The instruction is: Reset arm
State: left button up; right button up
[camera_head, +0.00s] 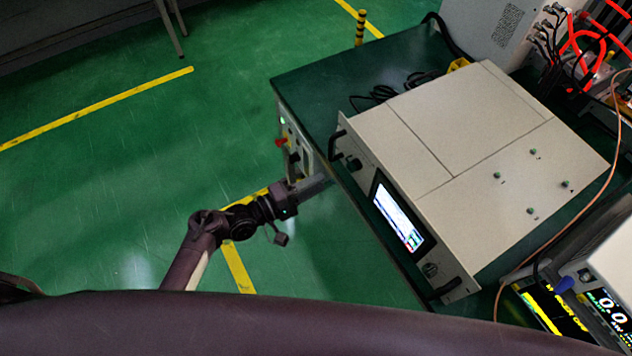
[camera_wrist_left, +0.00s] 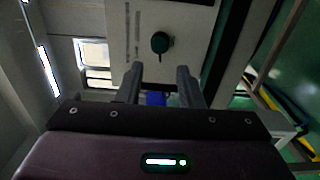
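My left arm comes in from the lower left, and its left gripper (camera_head: 314,185) is at the front of the green bench, beside the light front panel under the large box. In the left wrist view the two fingers of the left gripper (camera_wrist_left: 158,88) stand apart with nothing held between them. A dark round knob (camera_wrist_left: 160,43) on a light panel shows just beyond the fingertips; I cannot tell whether they touch the panel. The microwave generator, a large beige box (camera_head: 470,130) with a lit screen (camera_head: 398,215), sits on the bench. My right gripper is not in view.
The green bench top (camera_head: 325,75) has loose black cables (camera_head: 375,95). A red knob (camera_head: 281,142) sticks out of the lower front panel. Instruments with lit displays (camera_head: 606,308) stand at lower right. The green floor (camera_head: 110,180) at left is clear, with yellow lines.

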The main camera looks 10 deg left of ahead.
pick_arm(q)
jog(key=s+a+f+m+g+y, duration=0.1)
jog(key=s+a+f+y, duration=0.15)
jog(key=s+f, duration=0.45)
jog(key=s+a+f+m+g+y+b, duration=0.1)
jog(key=s+a+f+m+y, duration=0.15)
jog(key=f, duration=0.85)
jog(key=s+a+f+m+g+y, duration=0.15)
jog(key=s+f+y, duration=0.25)
jog(key=f, duration=0.6)
jog(key=s+a+f+m+g+y, duration=0.1)
jog(key=s+a+f+g+y, duration=0.1)
jog(key=s, duration=0.5)
jog(key=s+a+f+m+g+y, duration=0.1)
jog(key=s+a+f+m+g, duration=0.1)
jog(key=s+a+f, duration=0.3)
jog(key=s+a+f+m+g+y+b, duration=0.1)
jog(key=s+a+f, duration=0.3)
jog(key=s, duration=0.7)
jog(key=shift+s+f+m+g+y, duration=0.2)
jog(key=shift+f+m+g+y, duration=0.3)
jog(key=shift+y, duration=0.3)
